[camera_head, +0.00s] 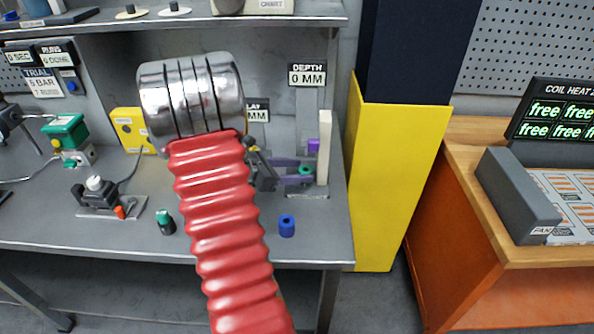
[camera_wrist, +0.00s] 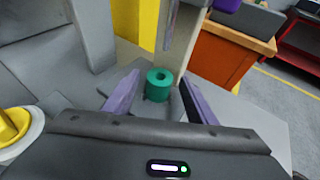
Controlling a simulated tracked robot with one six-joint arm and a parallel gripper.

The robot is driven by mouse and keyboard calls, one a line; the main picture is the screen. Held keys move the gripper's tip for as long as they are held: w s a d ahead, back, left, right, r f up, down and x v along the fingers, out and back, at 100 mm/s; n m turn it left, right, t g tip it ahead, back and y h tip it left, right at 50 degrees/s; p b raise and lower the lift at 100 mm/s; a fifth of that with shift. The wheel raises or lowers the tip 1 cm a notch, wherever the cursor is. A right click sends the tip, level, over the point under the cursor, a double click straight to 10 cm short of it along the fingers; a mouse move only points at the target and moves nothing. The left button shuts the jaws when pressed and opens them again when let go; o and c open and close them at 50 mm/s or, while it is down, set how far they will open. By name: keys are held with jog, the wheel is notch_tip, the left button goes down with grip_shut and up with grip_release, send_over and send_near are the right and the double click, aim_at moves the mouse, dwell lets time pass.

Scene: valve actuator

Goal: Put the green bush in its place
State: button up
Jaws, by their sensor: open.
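The green bush (camera_wrist: 159,86), a short cylinder with a hole in its top, stands upright between the two purple fingers of my gripper (camera_wrist: 160,92) in the wrist view. The fingers are apart, with a visible gap on each side of the bush. In the head view the green bush (camera_head: 305,170) shows small at the depth station (camera_head: 308,192), beside a pale upright post (camera_head: 324,147). My gripper (camera_head: 306,174) reaches it from the left, its purple fingers around the bush. My red arm hides part of the bench.
A blue bush (camera_head: 287,226) and a dark piece with a green top (camera_head: 165,222) stand near the bench's front edge. A purple block (camera_head: 314,145) is above the green bush. A yellow-sided column (camera_head: 396,185) stands right of the bench. A coil heater (camera_head: 560,190) is farther right.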

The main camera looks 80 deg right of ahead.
jog(key=v, duration=1.2)
jog(key=shift+r, duration=0.1)
dwell(0.5)
jog(key=w+a+r+m+t+y, duration=0.2)
jog(key=a+t, duration=0.3)
jog(key=a, duration=1)
jog(key=w+a+r+m+t+y, duration=0.3)
jog(key=w+a+r+t+y, duration=0.1)
jog(key=a, duration=1.2)
jog(key=w+a+r+m+t+y, duration=0.2)
jog(key=a+t, duration=0.4)
jog(key=a, duration=1)
jog(key=shift+w+r+m+t+y, duration=0.3)
jog(key=shift+w+r+m+y, duration=0.1)
jog(key=shift+w+m+y, duration=0.25)
